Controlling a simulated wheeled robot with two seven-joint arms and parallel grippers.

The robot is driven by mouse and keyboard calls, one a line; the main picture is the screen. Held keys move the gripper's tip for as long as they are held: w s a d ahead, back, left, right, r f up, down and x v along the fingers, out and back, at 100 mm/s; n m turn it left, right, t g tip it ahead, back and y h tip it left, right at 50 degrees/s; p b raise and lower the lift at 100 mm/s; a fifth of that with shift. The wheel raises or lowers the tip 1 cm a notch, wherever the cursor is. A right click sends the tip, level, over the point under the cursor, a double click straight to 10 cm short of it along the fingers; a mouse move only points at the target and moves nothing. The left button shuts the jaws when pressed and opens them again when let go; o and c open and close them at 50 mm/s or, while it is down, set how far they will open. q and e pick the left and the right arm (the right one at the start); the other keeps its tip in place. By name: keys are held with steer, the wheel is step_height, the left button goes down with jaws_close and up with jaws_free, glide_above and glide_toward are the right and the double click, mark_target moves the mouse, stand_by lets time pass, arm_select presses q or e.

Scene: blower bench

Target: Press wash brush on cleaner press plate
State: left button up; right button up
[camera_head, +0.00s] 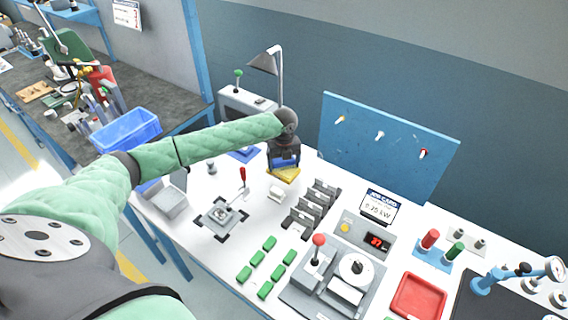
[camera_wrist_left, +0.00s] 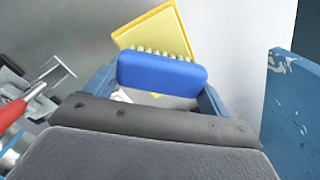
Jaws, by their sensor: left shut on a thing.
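The wash brush (camera_wrist_left: 162,74) has a blue body with pale bristles. My left gripper (camera_head: 284,160) is shut on it at the back of the bench, and the blue gripper fingers show at both sides of the brush in the left wrist view. The yellow press plate (camera_head: 284,175) lies just below and beyond the brush; it also shows in the left wrist view (camera_wrist_left: 150,30). The bristles point at the yellow plate, but I cannot tell whether they touch it. My right gripper is not in view.
A lamp (camera_head: 264,62) stands behind my left gripper. A blue pegboard (camera_head: 385,150) rises at the back right. Grey slotted blocks (camera_head: 315,205), a red-handled clamp fixture (camera_head: 222,215) and green blocks (camera_head: 257,258) stand nearer. A red tray (camera_head: 418,297) is at the right.

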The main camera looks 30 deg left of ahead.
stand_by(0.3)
arm_select(q)
steer(key=shift+r+p, duration=2.9)
steer(key=shift+r, duration=0.6)
